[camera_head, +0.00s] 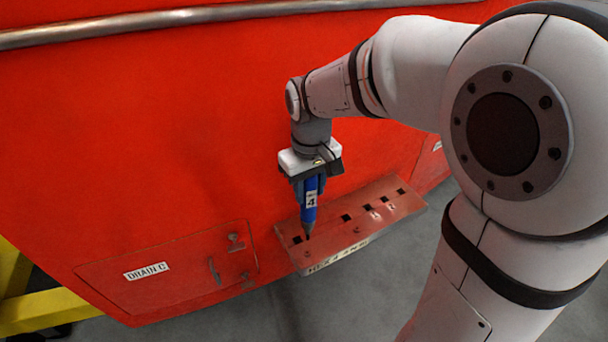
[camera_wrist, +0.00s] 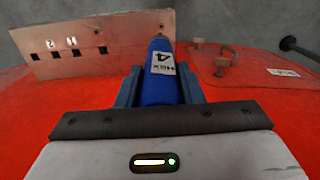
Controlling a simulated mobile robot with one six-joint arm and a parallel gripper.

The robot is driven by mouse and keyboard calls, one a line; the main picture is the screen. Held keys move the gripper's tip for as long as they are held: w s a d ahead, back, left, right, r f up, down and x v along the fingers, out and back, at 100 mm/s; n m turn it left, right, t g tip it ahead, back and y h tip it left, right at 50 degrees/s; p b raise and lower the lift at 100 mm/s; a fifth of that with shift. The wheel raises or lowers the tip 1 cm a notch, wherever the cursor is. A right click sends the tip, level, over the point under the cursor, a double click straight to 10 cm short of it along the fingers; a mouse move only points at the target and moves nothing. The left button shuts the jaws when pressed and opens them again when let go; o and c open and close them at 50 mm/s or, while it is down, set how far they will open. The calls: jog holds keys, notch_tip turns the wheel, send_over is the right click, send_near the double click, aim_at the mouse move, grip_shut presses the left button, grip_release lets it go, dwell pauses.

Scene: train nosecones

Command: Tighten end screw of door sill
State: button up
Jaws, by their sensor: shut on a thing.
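My gripper (camera_head: 311,182) is shut on a blue driver (camera_head: 311,200) marked 4, held point down. In the wrist view the driver (camera_wrist: 158,85) reads HEX 4 between my two fingers (camera_wrist: 160,92). The door sill (camera_head: 345,215) is a reddish metal plate with several dark square holes, jutting from the red body side. The driver's dark tip is over the sill's left end, at or just above its surface; I cannot tell whether it touches. The end screw is not clearly visible at the tip. In the wrist view the sill (camera_wrist: 85,60) lies beyond and left of the driver.
A hatch labelled DRAIN C (camera_head: 190,285) with small latches is left of the sill. A metal rail (camera_head: 150,25) runs along the top. A yellow frame (camera_head: 40,305) is at lower left. Grey floor (camera_head: 330,300) is open below the sill.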

aim_at(309, 211)
jog(key=shift+s+r, duration=0.1)
jog(key=shift+s, duration=0.05)
jog(key=shift+a+f+b, duration=0.1)
jog(key=shift+f+b, duration=2.2)
jog(key=shift+f, duration=0.6)
jog(key=shift+s+f+b, duration=0.15)
jog(key=shift+f+b, duration=0.45)
jog(key=shift+f, duration=0.15)
dwell(1.1)
jog(key=shift+r, duration=0.15)
